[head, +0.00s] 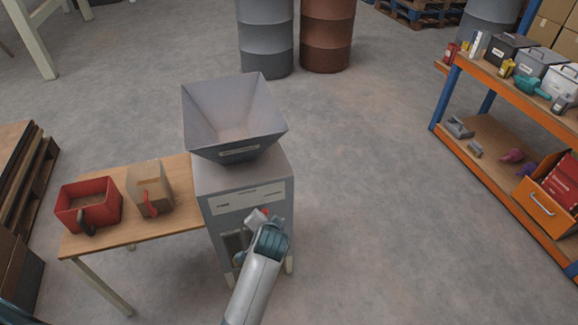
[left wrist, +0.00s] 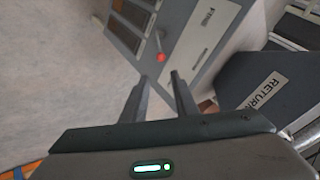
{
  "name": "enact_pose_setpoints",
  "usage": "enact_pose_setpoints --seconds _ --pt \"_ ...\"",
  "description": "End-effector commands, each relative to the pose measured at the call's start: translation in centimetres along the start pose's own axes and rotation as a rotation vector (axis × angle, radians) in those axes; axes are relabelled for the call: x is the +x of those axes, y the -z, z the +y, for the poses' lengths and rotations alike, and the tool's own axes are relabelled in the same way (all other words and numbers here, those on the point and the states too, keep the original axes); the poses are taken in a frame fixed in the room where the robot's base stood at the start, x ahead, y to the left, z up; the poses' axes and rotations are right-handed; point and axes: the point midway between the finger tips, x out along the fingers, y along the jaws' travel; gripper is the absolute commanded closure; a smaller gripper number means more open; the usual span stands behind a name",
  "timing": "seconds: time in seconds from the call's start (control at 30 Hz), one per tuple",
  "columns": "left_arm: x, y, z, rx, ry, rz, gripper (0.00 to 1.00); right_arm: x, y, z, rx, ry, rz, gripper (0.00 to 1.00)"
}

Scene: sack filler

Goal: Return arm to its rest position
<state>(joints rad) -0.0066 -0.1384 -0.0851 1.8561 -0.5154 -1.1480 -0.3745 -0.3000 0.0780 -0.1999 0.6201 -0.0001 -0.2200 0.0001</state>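The sack filler (head: 245,180) is a grey cabinet with a wide hopper (head: 232,105) on top. My left arm reaches up from the bottom of the head view, and my left gripper (head: 257,217) is in front of the cabinet's front panel. In the left wrist view its two fingers (left wrist: 159,76) are apart with nothing between them. A lever with a red knob (left wrist: 161,57) stands just beyond the fingertips, apart from them. A dark grey surface with a white RETURN label (left wrist: 265,90) is at the right. My right gripper is not in view.
A wooden table (head: 185,215) left of the filler holds a red bin (head: 72,195) and a brown box (head: 149,180). An orange-and-blue shelf (head: 480,155) with boxes and tools stands at the right. Drums (head: 265,40) stand behind. Floor between filler and shelf is clear.

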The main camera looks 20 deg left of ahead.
Motion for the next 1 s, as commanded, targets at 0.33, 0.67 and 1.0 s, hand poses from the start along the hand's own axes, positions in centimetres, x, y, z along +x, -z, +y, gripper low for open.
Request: enact_pose_setpoints --seconds 0.33,0.67,1.0 --pt "1.3 -1.3 1.9 0.012 -0.028 -0.007 0.73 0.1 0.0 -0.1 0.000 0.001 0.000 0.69" --pt "7.1 -10.8 13.5 0.035 -0.205 -0.057 0.73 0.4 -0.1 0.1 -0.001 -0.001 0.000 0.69" --pt "9.2 -28.1 26.1 -0.025 -0.401 -0.180 0.73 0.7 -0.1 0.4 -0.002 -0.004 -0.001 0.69"
